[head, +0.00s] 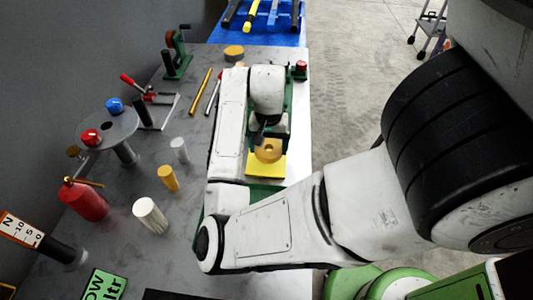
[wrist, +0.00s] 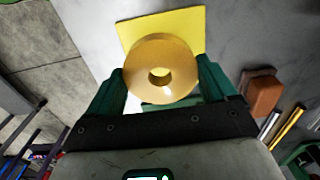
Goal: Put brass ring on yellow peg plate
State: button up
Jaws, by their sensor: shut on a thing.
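The brass ring (wrist: 160,52) is a thick gold disc with a central hole, held between the two green fingers of my gripper (wrist: 161,70). The yellow square plate (wrist: 192,28) lies flat on the grey table, partly covered by the ring in the wrist view. No peg is visible; the ring may hide it. I cannot tell the ring's exact height over the plate.
Several cylinders, including a yellow one (head: 168,178) and a ribbed white one (head: 150,215), stand to the left. A round grey stand (head: 108,128) bears red and blue knobs. A reddish-brown block (wrist: 262,92) is right of my gripper. The table's right edge is close.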

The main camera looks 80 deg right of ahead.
jog(key=shift+w+d+f, duration=0.4)
jog(key=shift+d+f, duration=0.1)
jog(key=shift+f, duration=0.1)
jog(key=shift+f+p, duration=0.45)
jog(key=shift+f, duration=1.05)
jog(key=shift+f, duration=0.2)
jog(key=o, duration=1.5)
jog(key=shift+c, duration=0.2)
jog(key=shift+r, duration=0.1)
notch_tip(320, 180, up, 12)
jog(key=p, duration=0.1)
